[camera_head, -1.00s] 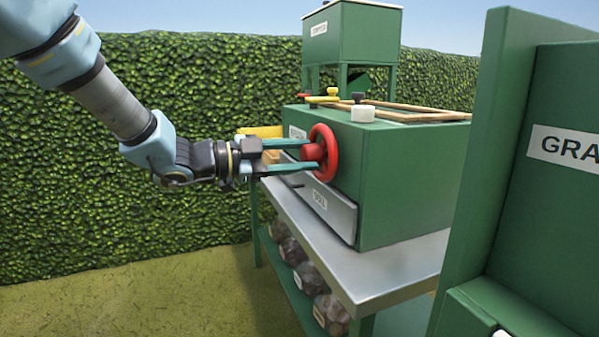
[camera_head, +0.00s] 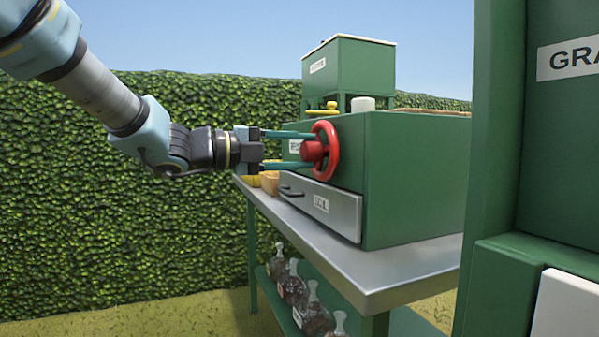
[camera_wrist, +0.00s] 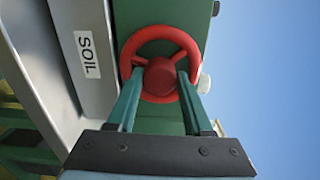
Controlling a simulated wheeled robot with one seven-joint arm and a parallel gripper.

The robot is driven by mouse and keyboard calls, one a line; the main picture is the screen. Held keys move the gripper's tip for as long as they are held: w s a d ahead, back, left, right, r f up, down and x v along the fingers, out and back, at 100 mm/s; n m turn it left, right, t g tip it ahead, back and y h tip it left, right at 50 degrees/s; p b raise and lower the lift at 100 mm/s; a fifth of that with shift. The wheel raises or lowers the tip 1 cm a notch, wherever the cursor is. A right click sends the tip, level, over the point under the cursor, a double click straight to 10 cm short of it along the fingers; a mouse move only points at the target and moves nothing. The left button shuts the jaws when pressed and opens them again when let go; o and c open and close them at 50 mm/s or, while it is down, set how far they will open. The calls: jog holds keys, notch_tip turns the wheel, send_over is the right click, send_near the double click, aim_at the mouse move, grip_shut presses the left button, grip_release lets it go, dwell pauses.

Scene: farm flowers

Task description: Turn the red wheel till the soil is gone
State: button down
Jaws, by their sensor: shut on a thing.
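The red wheel (camera_head: 325,151) stands on the front face of the green box (camera_head: 415,180). It has a rim, spokes and a red hub, and also shows in the wrist view (camera_wrist: 160,40). My gripper (camera_head: 312,150) reaches it from the left, with its two teal fingers on either side of the hub. In the wrist view my gripper (camera_wrist: 160,76) is shut on the hub, with the fingertips inside the rim. A grey drawer (camera_head: 330,207) labelled SOIL sits below the wheel and looks closed. No soil is visible.
A metal bench (camera_head: 385,270) carries the box, with glass bottles (camera_head: 292,287) on its lower shelf. A green hopper (camera_head: 345,68) rises behind. A tall green cabinet (camera_head: 492,150) stands close on the right. A hedge (camera_head: 150,240) runs behind; the grass at left is clear.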

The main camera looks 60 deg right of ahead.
jog(key=shift+f+m+b, duration=0.15)
jog(key=shift+m+b, duration=0.85)
jog(key=shift+b, duration=0.15)
jog(key=shift+c, duration=1.5)
grip_release()
jog(key=shift+a, duration=0.1)
jog(key=p+v, duration=0.1)
jog(key=v, duration=0.9)
jog(key=shift+w+a+p, duration=0.15)
jog(key=shift+a+p, duration=0.15)
jog(key=shift+p, duration=0.05)
